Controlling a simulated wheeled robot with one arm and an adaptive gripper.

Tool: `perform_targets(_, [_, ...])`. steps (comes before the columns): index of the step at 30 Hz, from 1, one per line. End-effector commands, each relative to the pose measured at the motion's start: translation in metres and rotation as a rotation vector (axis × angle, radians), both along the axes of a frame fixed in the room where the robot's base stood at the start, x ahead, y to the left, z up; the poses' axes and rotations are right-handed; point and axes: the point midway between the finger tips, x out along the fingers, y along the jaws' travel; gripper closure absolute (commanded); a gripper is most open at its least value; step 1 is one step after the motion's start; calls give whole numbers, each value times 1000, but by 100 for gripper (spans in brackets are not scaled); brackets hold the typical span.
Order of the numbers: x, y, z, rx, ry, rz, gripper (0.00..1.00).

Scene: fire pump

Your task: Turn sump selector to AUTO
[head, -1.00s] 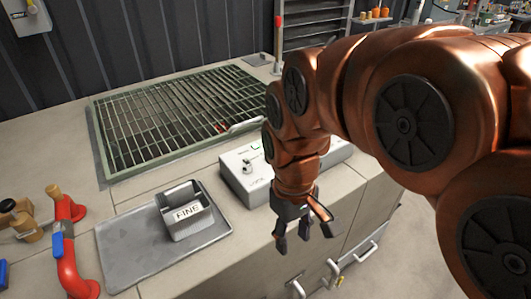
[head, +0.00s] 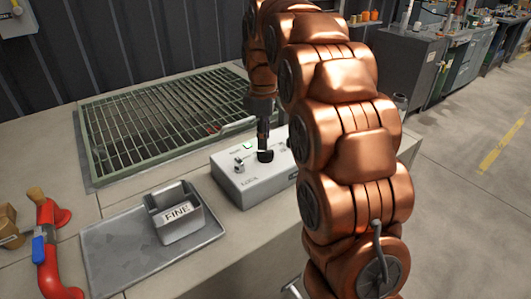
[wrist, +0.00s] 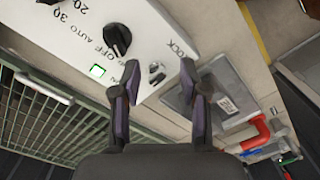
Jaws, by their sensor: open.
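The sump control box (head: 235,190) is a pale box on the counter beside the grating. The wrist view shows its black knob (wrist: 117,38) close to the printed words OFF and AUTO, with 20 and 30 further along. Which mark the knob points at is not clear. A small metal toggle (wrist: 157,72) sits near the word LOCK, and a green lamp (wrist: 97,71) is lit. My gripper (wrist: 158,76) is open and empty, its fingertips apart over the toggle side of the panel. In the head view my gripper (head: 264,134) points down above the box; contact cannot be told.
A red pipe (head: 48,250) stands further left. The green-framed grating (head: 150,120) is behind. Open floor lies to the right.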

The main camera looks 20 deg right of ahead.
Motion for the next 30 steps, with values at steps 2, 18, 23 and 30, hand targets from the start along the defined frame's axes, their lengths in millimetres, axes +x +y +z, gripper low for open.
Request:
perform_targets(2, [20,-10,-9,0,-9,56,56])
perform_targets(18, [61,-34,-29,-3,-25,219,56])
perform_targets(23, [60,-34,-45,-2,-24,218,56])
perform_targets(30, [59,-34,-75,-2,-24,217,56])
